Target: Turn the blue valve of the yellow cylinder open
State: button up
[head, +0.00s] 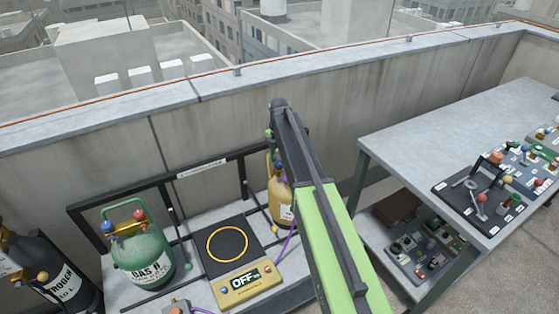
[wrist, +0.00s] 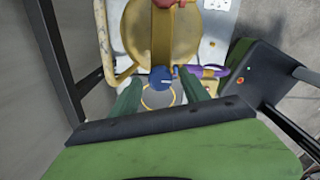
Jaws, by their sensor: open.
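The yellow cylinder (head: 279,200) stands on the low shelf by the parapet, partly hidden behind my arm in the head view. In the wrist view its round yellow top (wrist: 190,40) fills the upper middle. The blue valve (wrist: 161,79) is a small round knob at the cylinder's near side. A red knob (wrist: 163,3) shows at the top edge. My gripper (wrist: 160,88) is open, with its two green fingers on either side of the blue valve in the picture. Neither finger appears to touch it; the depth between them is hard to tell.
A purple hose (wrist: 205,72) lies just right of the valve. A green gas cylinder (head: 146,250) and a scale (head: 245,287) reading OFF stand to the left, with a dark rack bar behind. A metal workbench (head: 440,125) with fittings stands right.

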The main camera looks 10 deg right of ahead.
notch_tip(320, 180, up, 17)
jog(key=p, duration=1.7)
jog(key=shift+r, duration=0.2)
jog(key=b, duration=0.4)
send_over(279, 163)
jog(key=s, duration=0.2)
notch_tip(279, 163, down, 4)
jog(key=s+f+m+b, duration=0.2)
jog(key=s+m, duration=1)
jog(key=s, duration=0.1)
jog(key=s+f+m+b, duration=0.3)
jog(key=s+m, duration=0.9)
jog(key=shift+s+d+f+m, duration=0.3)
jog(key=shift+s+f+m, duration=0.05)
jog(key=shift+m, duration=0.05)
